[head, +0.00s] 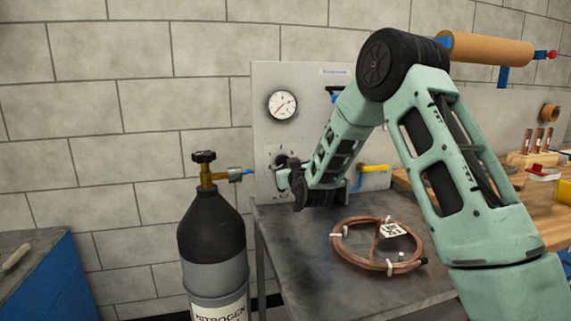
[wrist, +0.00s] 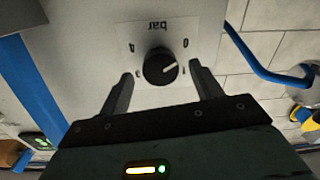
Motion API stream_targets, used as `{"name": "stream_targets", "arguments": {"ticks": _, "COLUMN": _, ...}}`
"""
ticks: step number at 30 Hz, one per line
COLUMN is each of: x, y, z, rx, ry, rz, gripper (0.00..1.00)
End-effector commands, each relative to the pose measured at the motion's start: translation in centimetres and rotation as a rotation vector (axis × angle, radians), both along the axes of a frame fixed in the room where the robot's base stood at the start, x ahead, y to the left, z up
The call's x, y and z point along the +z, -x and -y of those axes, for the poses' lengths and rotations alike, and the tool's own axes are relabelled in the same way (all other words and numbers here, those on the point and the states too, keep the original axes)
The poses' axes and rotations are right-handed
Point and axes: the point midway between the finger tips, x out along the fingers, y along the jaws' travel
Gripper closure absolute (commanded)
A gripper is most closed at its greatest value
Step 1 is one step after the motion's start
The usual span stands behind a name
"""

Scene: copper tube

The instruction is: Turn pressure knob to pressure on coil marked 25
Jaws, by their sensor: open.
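The black round pressure knob (wrist: 160,67) with a pale pointer line is on the grey panel in the wrist view, under a "bar" label that appears upside down. Its pointer is toward the right, slightly up. My gripper (wrist: 160,77) is open, with one finger on each side of the knob; I cannot tell whether they touch it. In the head view my gripper (head: 283,174) is at the panel, partly hiding the knob. The white pressure gauge (head: 282,105) has a red needle. The copper coil (head: 345,252) lies on the bench with a white tag (head: 392,230), too small to read.
A black and grey nitrogen cylinder (head: 212,235) stands left of the bench (head: 300,235). A yellow-handled valve (head: 374,169) is on the panel, right of my gripper. A blue cabinet (head: 45,285) is at the lower left. A blue hose (wrist: 265,65) runs at the right in the wrist view.

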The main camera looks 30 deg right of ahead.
Motion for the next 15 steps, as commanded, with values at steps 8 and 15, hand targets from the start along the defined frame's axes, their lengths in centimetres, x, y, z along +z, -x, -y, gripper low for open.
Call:
{"name": "stream_targets", "arguments": {"ticks": 8, "x": 0.00, "y": -1.45, "z": 0.35, "rx": 0.000, "ry": 0.000, "rz": 0.000, "gripper": 0.35}}
{"name": "stream_targets", "arguments": {"ticks": 15, "x": 0.00, "y": -1.44, "z": 0.34, "rx": 0.001, "ry": 0.000, "rz": 0.000, "gripper": 0.44}}
